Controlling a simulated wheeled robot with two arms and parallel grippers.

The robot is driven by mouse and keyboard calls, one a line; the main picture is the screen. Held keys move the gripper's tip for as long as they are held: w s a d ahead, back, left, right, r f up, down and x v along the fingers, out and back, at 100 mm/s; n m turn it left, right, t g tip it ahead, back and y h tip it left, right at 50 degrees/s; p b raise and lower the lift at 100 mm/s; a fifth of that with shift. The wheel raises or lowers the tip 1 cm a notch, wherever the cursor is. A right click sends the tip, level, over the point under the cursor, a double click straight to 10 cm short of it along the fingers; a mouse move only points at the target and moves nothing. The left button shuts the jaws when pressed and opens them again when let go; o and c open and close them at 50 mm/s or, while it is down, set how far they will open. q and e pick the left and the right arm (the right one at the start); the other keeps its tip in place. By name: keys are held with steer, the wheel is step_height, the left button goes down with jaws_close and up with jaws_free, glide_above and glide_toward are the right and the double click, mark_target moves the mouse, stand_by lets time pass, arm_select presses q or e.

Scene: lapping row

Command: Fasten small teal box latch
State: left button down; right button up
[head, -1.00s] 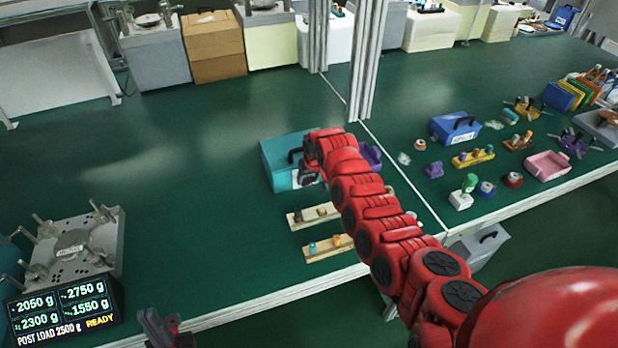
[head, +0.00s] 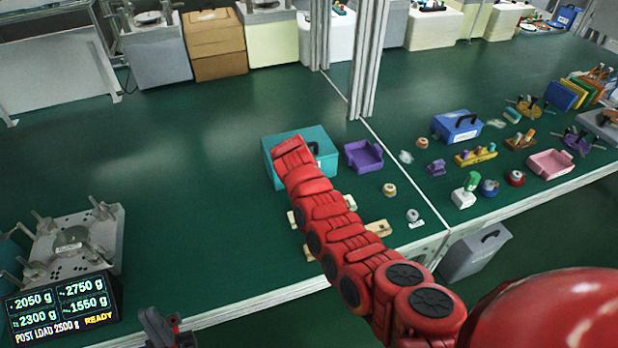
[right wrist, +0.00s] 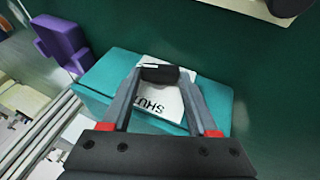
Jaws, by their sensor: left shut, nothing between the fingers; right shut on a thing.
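The small teal box (head: 326,138) stands closed-looking on the green bench in the head view. My right arm reaches over it from the lower right and hides much of its front. In the right wrist view the teal box (right wrist: 100,78) carries a white label (right wrist: 155,98) with dark letters. My right gripper (right wrist: 160,72) is shut on a black part of the box beside the label. I cannot tell whether this part is the latch or the handle. My left gripper (head: 165,328) is shut and empty near the bench's front edge.
A purple bin (head: 363,156) stands just right of the box; it also shows in the right wrist view (right wrist: 62,40). Wooden strips (head: 378,228) lie partly under my arm's outline. A metal fixture (head: 75,245) stands at left. The bench between is clear.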

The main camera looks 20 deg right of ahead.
steer(key=n+h+b, duration=0.1)
steer(key=h+b, duration=0.2)
steer(key=b, duration=0.3)
steer(key=a+f+n+t+h+b, duration=0.1)
steer(key=h+b, duration=0.3)
steer(key=b, duration=0.3)
steer(key=f+h+b, duration=0.1)
steer(key=h+b, duration=0.2)
steer(key=b, duration=0.3)
steer(key=shift+a+f+n+t+h+b, duration=0.2)
steer(key=shift+a+n+t+h+b, duration=0.15)
steer(key=shift+a+n+t+h, duration=0.05)
steer(key=shift+r+h+b, duration=0.15)
steer(key=shift+h+b, duration=0.25)
steer(key=shift+b, duration=0.45)
steer(key=o, duration=1.4)
steer(key=shift+r, duration=0.1)
